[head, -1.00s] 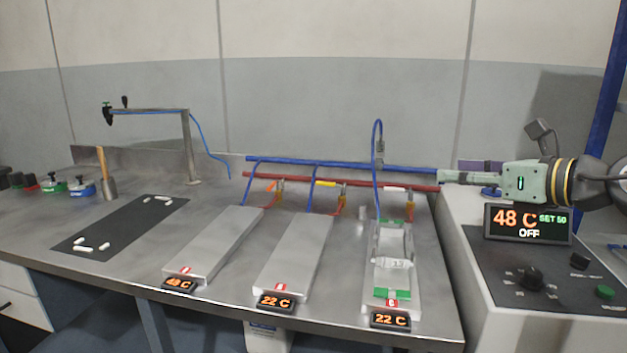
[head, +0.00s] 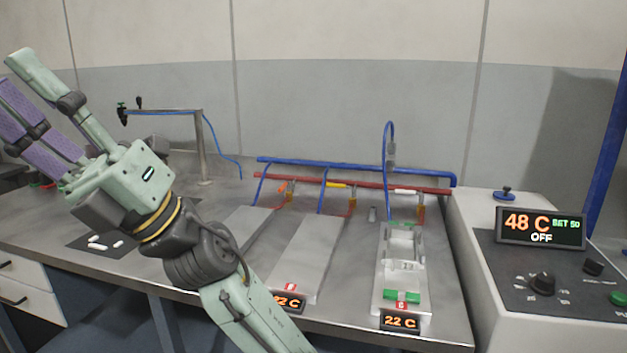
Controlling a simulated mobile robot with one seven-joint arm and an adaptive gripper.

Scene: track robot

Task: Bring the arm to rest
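My gripper (head: 14,76) is raised at the left of the head view, above the left part of the bench. Its green finger and purple-padded fingers point up and left, with a gap between them. Nothing shows between the fingers. My arm reaches up from the bottom edge and hides the left plate's front, its display and much of the dark mat. The gripper looks clear of everything on the bench.
A middle plate (head: 301,262) and a right plate with a light fixture (head: 402,262) lie on the steel bench (head: 350,290). Blue and red pipes (head: 350,168) run behind. A post with a crossbar (head: 198,145) stands behind my arm. A control console (head: 570,265) reads 48 C, OFF.

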